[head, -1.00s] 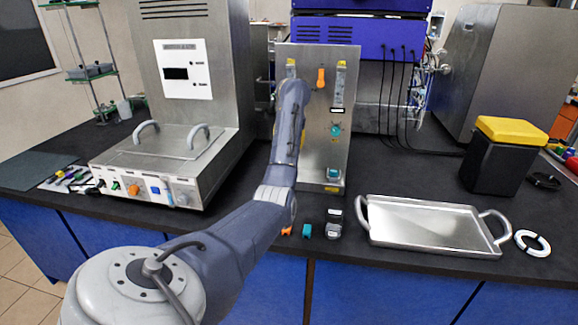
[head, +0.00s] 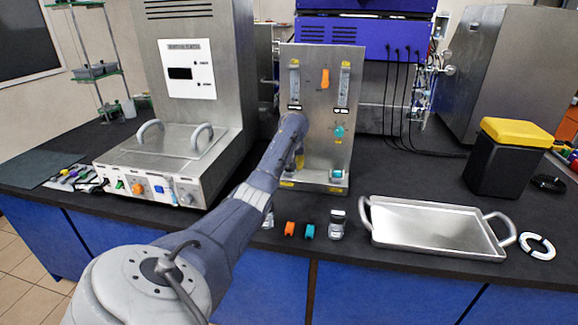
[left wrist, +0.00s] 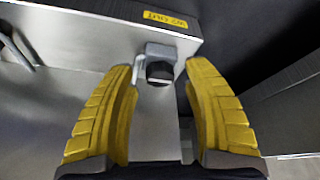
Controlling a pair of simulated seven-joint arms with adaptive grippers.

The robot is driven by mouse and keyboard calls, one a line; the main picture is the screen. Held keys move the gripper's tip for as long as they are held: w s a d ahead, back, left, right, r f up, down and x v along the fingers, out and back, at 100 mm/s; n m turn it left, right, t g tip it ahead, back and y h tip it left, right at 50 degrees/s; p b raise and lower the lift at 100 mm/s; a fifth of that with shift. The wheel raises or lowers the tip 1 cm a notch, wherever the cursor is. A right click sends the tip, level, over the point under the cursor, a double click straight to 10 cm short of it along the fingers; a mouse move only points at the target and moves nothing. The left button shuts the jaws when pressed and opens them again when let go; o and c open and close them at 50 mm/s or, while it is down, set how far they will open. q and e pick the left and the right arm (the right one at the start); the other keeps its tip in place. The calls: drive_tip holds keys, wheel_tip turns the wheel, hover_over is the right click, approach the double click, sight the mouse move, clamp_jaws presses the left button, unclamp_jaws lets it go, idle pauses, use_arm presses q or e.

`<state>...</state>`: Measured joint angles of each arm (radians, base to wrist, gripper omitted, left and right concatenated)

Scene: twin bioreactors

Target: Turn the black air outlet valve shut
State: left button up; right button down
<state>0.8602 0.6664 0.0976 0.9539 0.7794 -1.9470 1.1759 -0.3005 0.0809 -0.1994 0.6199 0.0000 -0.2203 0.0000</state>
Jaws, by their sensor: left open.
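The black valve knob (left wrist: 159,71) sits on a grey fitting at the panel's edge in the left wrist view, below a yellow label (left wrist: 165,18). My left gripper (left wrist: 160,72) is open, with its yellow fingers on either side of the knob and visible gaps to both. I cannot tell how deep the knob lies between them. In the head view, my left arm reaches the lower left of the upright metal panel (head: 315,115), and only a bit of yellow finger (head: 299,160) shows. My arm hides the black valve there. My right gripper is out of view.
The panel also carries an orange valve (head: 325,78), a teal knob (head: 338,131) and a teal fitting (head: 337,174). A metal unit with handles (head: 170,150) stands close on the left. A steel tray (head: 435,225) lies right, and small orange and teal pieces lie in front.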

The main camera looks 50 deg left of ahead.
use_arm(q)
drive_tip(key=shift+a+f, duration=0.1)
drive_tip(key=shift+f, duration=0.05)
clamp_jaws()
idle(0.4)
